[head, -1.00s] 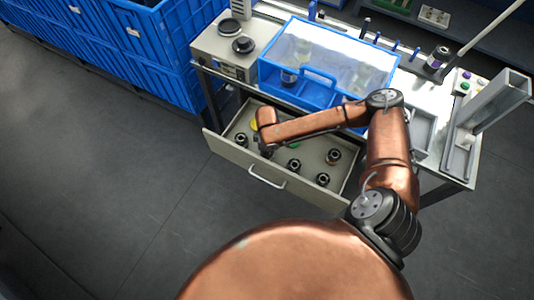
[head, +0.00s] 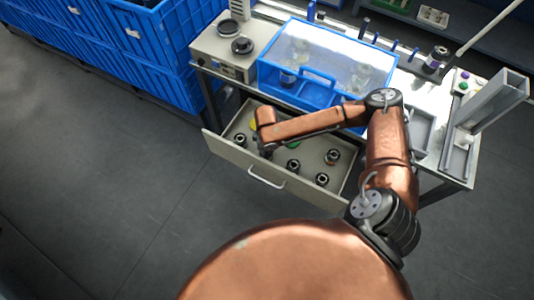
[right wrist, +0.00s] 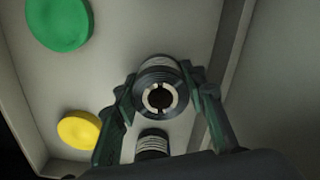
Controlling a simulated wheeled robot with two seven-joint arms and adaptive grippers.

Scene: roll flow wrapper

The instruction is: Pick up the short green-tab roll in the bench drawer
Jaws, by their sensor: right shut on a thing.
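The bench drawer (head: 225,148) is pulled open, with several short dark rolls standing in it. In the right wrist view, my right gripper (right wrist: 160,84) is shut on a dark ringed roll (right wrist: 157,98), one finger on each side. The roll's open core faces the camera; I cannot make out a green tab on it. A second roll (right wrist: 152,145) stands close by, partly hidden by the gripper body. In the head view my right forearm reaches over the drawer, and its gripper and the held roll are mostly hidden. My left gripper is not in view.
A green disc (right wrist: 60,22) and a yellow disc (right wrist: 78,129) lie on the drawer floor. Other rolls (head: 333,156) stand at the drawer's right. The drawer walls are near the gripper. A blue-framed clear cover (head: 300,92) sits on the bench above.

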